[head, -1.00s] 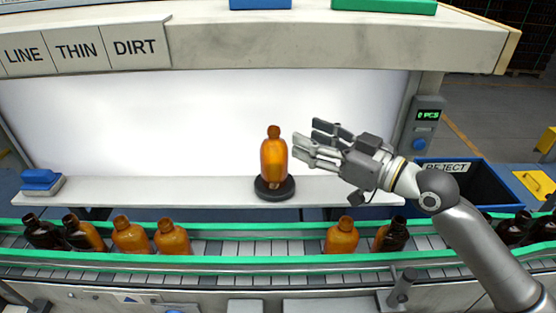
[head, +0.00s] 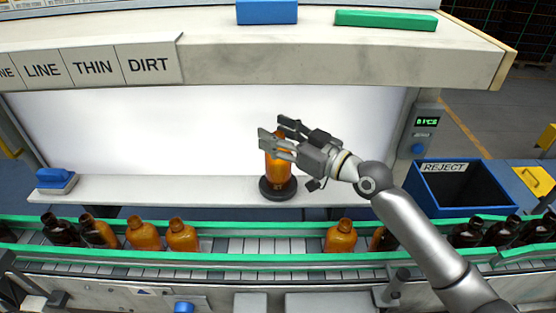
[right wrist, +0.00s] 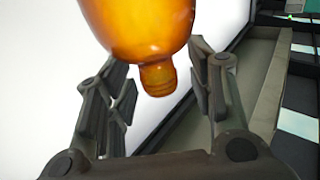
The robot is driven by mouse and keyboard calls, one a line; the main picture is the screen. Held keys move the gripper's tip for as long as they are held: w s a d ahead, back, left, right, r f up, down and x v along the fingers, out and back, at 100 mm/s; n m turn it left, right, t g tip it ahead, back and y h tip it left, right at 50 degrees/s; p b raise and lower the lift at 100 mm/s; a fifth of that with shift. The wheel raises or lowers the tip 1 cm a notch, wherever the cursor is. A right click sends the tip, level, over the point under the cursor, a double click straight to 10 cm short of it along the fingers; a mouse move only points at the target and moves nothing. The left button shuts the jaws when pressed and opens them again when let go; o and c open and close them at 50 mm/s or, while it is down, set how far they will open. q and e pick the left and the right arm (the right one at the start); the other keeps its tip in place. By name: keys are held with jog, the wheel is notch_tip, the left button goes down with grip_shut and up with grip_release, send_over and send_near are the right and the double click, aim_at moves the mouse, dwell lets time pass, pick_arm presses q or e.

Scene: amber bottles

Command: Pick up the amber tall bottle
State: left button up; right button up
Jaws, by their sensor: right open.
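The amber tall bottle (head: 277,172) stands upright on a round black stand (head: 278,190) on the pale shelf. My right gripper (head: 273,130) is open at the bottle's upper part, and its fingers hide the neck in the head view. In the right wrist view the bottle (right wrist: 140,25) appears upside down, with its neck between the two spread fingers. A gap shows between the neck and each finger, so the bottle is not gripped. My left gripper is not in view.
A conveyor with green rails (head: 240,226) runs in front, carrying several amber and dark bottles. A blue REJECT bin (head: 435,200) stands at the right. A blue-topped block (head: 55,178) sits on the shelf's left. An overhanging ledge (head: 330,65) is above.

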jog(key=shift+d, duration=0.1)
jog(key=shift+c, duration=0.5)
grip_shut()
jog(key=shift+r, duration=0.15)
